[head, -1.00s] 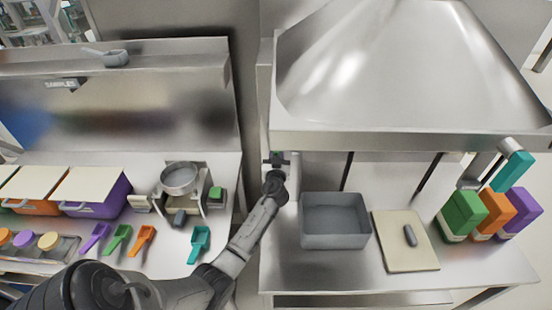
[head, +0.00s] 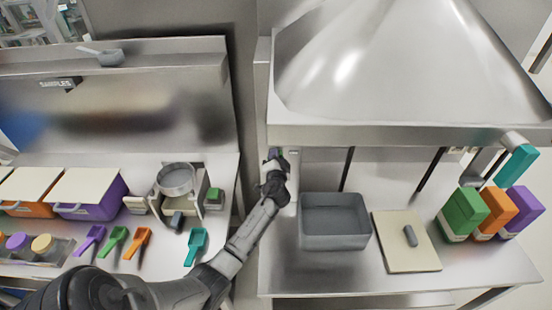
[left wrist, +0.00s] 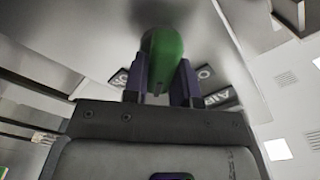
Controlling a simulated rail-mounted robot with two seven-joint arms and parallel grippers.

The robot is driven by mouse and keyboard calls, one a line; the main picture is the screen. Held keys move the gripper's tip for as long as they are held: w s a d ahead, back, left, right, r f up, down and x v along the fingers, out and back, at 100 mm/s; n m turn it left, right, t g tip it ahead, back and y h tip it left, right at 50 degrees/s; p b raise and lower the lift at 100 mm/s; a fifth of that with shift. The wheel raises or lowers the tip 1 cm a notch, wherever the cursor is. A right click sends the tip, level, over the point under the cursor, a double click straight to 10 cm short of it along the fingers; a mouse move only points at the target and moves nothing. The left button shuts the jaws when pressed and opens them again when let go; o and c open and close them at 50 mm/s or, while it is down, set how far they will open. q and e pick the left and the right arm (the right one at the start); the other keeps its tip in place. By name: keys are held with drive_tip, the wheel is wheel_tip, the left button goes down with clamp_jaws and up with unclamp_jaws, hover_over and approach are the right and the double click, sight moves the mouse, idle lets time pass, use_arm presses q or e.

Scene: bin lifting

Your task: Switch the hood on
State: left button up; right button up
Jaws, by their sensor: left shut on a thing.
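The steel hood (head: 390,70) hangs over the right-hand counter. My left gripper (head: 277,154) is at the front left lower corner of the hood, just under its rim. In the left wrist view, a rounded green switch (left wrist: 163,45) stands out from a steel face. My left gripper (left wrist: 160,82) is shut on it, with one purple-blue finger on each side. Dark labels beside the switch are partly hidden by the fingers; one reads "AIR". The switch is not visible in the head view. My right gripper is not in view.
A grey bin (head: 335,222) and a cutting board (head: 405,241) lie on the counter below the hood. Green (head: 463,213), orange and purple boxes stand at right. Several coloured scoops and a sieve (head: 176,179) are on the left counter, across a gap.

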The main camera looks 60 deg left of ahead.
use_arm(q)
drive_tip(key=m, duration=0.3)
drive_tip(key=shift+f+m+p, duration=0.1)
drive_tip(key=shift+m+p, duration=0.2)
drive_tip(key=shift+w+f+m+p, duration=0.15)
drive_tip(key=shift+m+p, duration=0.25)
drive_tip(key=shift+m, duration=1.3)
drive_tip(key=o, duration=0.9)
drive_tip(key=shift+d, duration=0.2)
drive_tip(key=v, duration=1.3)
drive_tip(key=shift+s+d+b, duration=0.2)
drive_tip(key=shift+s+b, duration=0.15)
